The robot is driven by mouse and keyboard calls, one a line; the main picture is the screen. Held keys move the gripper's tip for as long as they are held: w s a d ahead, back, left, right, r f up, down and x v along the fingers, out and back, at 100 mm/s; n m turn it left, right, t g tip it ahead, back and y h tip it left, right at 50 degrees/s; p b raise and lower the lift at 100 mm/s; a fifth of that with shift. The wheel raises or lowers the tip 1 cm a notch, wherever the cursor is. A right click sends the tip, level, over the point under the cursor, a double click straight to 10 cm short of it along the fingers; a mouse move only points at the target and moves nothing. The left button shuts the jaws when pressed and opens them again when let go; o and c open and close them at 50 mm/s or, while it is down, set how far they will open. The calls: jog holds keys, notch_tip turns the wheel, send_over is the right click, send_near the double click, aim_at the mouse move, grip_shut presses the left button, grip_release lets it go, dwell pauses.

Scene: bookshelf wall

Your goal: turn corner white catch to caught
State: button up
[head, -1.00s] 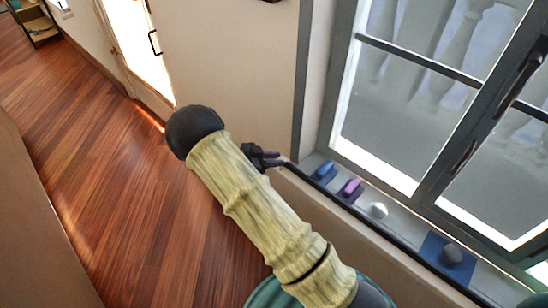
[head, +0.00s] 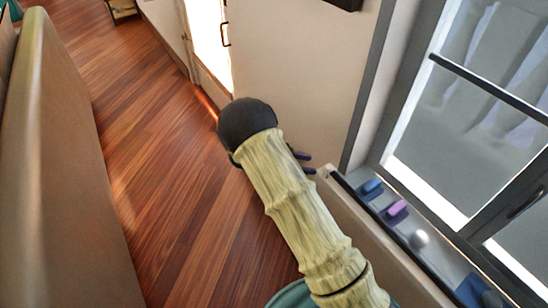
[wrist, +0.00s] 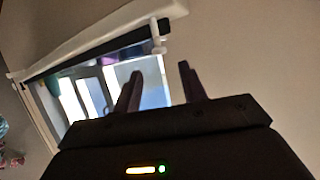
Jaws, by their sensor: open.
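A small white fitting (wrist: 159,38) shows in the wrist view at the end of a dark rail (wrist: 95,52); it may be the corner white catch, but its setting is unclear. In the head view a small pale piece (head: 325,171) sits at the near-wall corner of the window sill. My gripper (head: 307,163) is just left of that corner, partly hidden behind my arm. In the wrist view its two dark fingers (wrist: 160,72) are apart with nothing between them, below the fitting in the picture.
On the sill are a blue block (head: 371,187), a purple block (head: 396,209), a white knob (head: 419,239) and a dark knob on a blue plate (head: 470,292). The window (head: 470,120) is at right. A tan panel (head: 65,170) stands left; wood floor (head: 150,150) between is clear.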

jog(key=v, duration=1.1)
jog(key=shift+a+p, duration=0.2)
jog(key=shift+p, duration=0.2)
